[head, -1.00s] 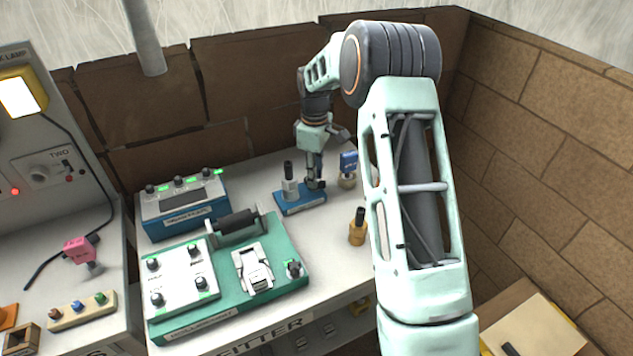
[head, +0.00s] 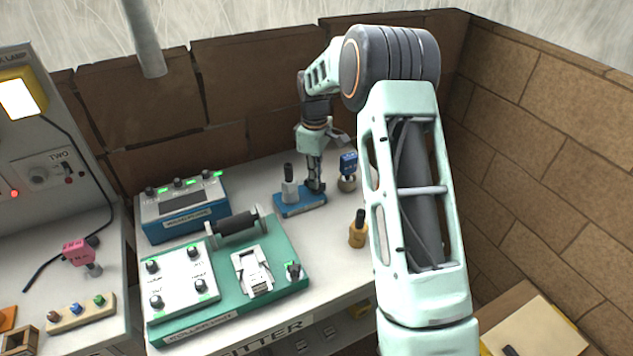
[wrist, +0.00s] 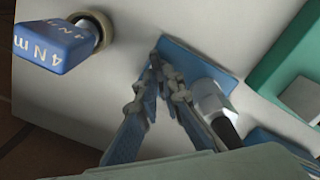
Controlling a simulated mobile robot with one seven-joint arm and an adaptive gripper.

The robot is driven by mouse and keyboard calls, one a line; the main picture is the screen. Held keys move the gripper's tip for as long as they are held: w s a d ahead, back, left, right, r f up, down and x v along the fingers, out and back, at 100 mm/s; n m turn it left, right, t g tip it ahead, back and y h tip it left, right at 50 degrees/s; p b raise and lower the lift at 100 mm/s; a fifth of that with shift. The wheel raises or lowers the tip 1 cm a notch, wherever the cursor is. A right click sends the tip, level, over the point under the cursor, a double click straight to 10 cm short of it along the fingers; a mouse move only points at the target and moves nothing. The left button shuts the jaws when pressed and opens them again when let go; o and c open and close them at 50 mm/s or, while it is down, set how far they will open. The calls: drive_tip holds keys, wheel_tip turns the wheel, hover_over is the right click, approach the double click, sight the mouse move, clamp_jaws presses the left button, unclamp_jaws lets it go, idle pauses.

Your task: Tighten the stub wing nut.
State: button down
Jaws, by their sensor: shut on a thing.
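A blue base plate (head: 297,209) stands on the white bench and carries a pale cylinder with a black top (head: 289,188). My gripper (head: 316,188) points down at the plate's right end, beside the cylinder. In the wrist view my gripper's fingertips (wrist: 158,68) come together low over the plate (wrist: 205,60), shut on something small. The stub wing nut is hidden between the fingertips, so its angle cannot be seen. The pale cylinder (wrist: 209,98) stands close beside one finger in the wrist view.
A blue "4 N m" tool (head: 348,163) stands in a round holder right of my gripper; it also shows in the wrist view (wrist: 62,48). A brass bottle-shaped piece (head: 357,232) stands nearer. A green-based panel (head: 225,320) and blue box (head: 183,215) lie left.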

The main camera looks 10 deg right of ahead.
drive_tip(key=m, duration=1.9)
drive_tip(key=shift+p, duration=0.35)
drive_tip(key=m+p, duration=0.1)
drive_tip(key=m, duration=0.4)
drive_tip(key=shift+r, duration=0.1)
drive_tip(key=m, duration=0.2)
drive_tip(key=shift+m, duration=0.3)
drive_tip(key=c, duration=2.2)
unclamp_jaws()
drive_tip(key=shift+o, duration=0.2)
